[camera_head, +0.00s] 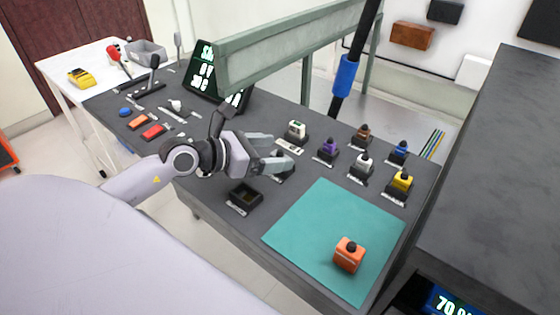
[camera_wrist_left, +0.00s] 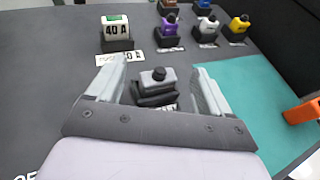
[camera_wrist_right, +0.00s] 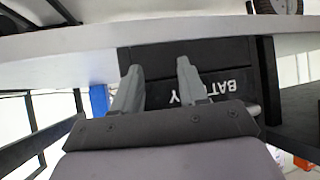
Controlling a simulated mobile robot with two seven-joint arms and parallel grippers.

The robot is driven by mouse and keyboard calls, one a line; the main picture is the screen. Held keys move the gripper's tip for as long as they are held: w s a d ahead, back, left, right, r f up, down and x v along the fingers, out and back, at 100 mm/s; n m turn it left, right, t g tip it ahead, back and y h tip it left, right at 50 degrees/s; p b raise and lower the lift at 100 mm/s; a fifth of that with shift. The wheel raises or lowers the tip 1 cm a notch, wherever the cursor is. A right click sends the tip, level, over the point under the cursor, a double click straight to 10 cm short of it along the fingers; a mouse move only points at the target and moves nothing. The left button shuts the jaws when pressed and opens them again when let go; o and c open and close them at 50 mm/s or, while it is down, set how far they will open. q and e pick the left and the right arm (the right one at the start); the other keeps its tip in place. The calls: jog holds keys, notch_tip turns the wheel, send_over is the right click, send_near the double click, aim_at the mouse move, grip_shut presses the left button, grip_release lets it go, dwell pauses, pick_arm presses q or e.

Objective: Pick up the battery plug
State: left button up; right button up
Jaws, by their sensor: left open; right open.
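No part in view is clearly readable as the battery plug. My left gripper (camera_head: 278,155) is open above the dark bench. Between its fingers in the left wrist view is a grey block with a black knob (camera_wrist_left: 157,80) on a black base; the fingers look apart from it. My right gripper (camera_wrist_right: 155,85) is open and shows only in its own wrist view. Beyond its fingertips is a dark panel (camera_wrist_right: 225,65) with upside-down letters reading "BATT...", partly hidden by a finger. No plug shows between the right fingers.
A teal mat (camera_head: 320,225) holds an orange knobbed block (camera_head: 349,254). Several coloured knobbed blocks, including a purple one (camera_head: 328,147) and a yellow one (camera_head: 401,181), stand at the back right. An empty black socket (camera_head: 245,194) sits in front. A green-grey beam (camera_head: 290,45) crosses above.

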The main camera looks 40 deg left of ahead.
pick_arm(q)
jog(key=c, duration=1.1)
jog(key=shift+r, duration=0.1)
